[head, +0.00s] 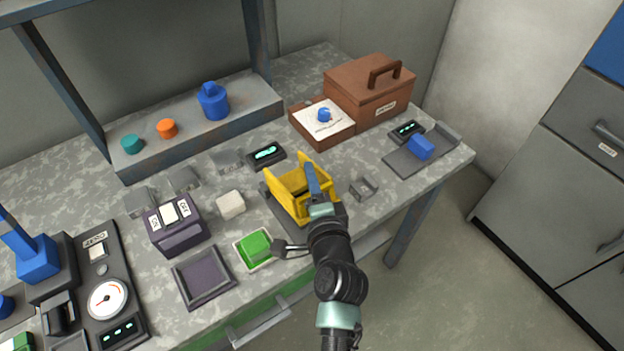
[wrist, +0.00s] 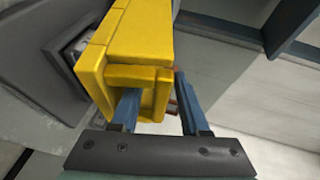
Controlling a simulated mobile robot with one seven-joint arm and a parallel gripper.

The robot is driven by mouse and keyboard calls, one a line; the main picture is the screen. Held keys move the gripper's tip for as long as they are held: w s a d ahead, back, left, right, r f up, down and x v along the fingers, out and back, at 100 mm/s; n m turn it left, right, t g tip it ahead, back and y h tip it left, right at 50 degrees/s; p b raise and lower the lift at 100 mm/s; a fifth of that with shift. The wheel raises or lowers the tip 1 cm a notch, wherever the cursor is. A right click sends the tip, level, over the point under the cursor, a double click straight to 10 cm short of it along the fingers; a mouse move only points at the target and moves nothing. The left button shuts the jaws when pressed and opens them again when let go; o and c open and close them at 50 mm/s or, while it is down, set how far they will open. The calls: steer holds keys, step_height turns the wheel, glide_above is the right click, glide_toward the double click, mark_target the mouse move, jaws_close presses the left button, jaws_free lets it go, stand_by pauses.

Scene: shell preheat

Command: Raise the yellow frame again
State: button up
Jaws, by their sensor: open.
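My gripper (head: 312,178) is at the frame's right side. In the wrist view my gripper (wrist: 158,98) has its two blue fingers well apart, one at the frame's open end and one just outside its right side. A yellow wall lies between them. I cannot tell whether either finger touches it. My arm hides part of the frame's near right side in the head view.
A brown case (head: 368,88) stands behind.

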jaws_close()
stand_by(1.3)
